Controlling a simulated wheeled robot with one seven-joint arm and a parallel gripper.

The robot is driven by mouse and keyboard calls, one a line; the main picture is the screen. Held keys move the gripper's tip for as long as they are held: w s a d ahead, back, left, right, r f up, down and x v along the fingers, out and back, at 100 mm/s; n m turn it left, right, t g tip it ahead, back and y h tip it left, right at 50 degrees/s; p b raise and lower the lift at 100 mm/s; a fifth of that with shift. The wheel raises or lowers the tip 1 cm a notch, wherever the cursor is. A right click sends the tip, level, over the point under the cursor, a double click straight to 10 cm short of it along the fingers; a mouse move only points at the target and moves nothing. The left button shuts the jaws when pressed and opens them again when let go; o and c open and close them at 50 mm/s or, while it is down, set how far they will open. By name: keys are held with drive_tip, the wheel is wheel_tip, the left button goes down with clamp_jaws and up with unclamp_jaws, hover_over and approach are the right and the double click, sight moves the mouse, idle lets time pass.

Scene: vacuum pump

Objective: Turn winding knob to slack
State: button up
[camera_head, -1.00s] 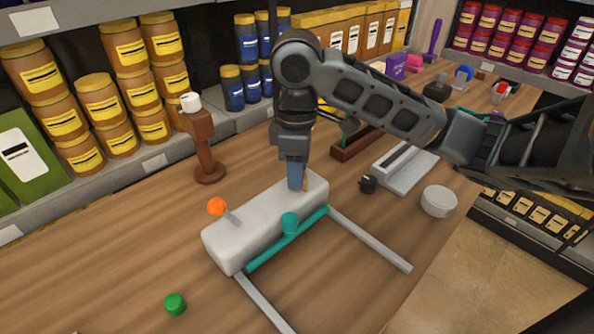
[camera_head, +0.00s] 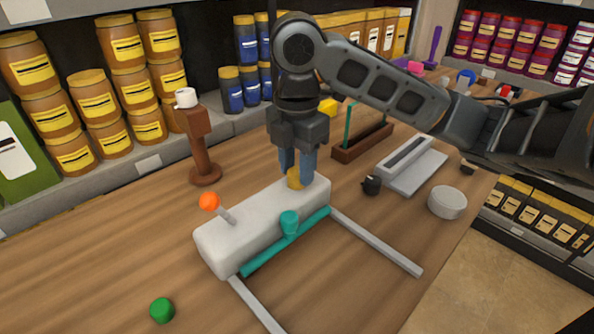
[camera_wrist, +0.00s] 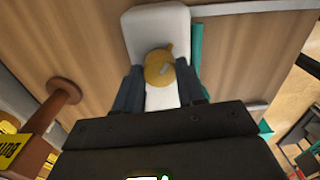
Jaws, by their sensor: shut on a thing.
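The pump has a white rounded body (camera_head: 248,232) on the wooden table. A yellow winding knob (camera_head: 294,178) sits on top near its far right end. In the wrist view the knob (camera_wrist: 158,68) is round with a small pointed tab and a grey mark. My gripper (camera_head: 297,176) points down from above, with its two blue fingers on either side of the knob, shut on it. The fingers hide part of the knob in the head view. An orange-tipped lever (camera_head: 209,201) and a teal bar with a cup-shaped piece (camera_head: 289,224) are also on the pump.
Grey rails (camera_head: 375,243) extend from the pump across the table. A green cap (camera_head: 162,310) lies at the front left. A brown stand (camera_head: 204,150), a black knob (camera_head: 371,185) and a white round container (camera_head: 447,202) stand nearby. Shelves of jars line the back.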

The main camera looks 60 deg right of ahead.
sight(297, 171)
drive_tip(key=n+b, duration=0.3)
drive_tip(key=n, duration=0.3)
drive_tip(key=shift+f, duration=0.15)
drive_tip(key=n+b, duration=0.3)
drive_tip(key=n, duration=0.3)
drive_tip(key=shift+n, duration=0.4)
drive_tip(key=n+b, duration=0.3)
drive_tip(key=n, duration=0.3)
drive_tip(key=n+b, duration=0.1)
drive_tip(key=n, duration=0.5)
drive_tip(key=shift+b, duration=0.35)
drive_tip(key=o, duration=1.1)
drive_tip(key=shift+c, duration=0.2)
drive_tip(key=shift+r+p, duration=0.5)
drive_tip(key=shift+r, duration=3.55)
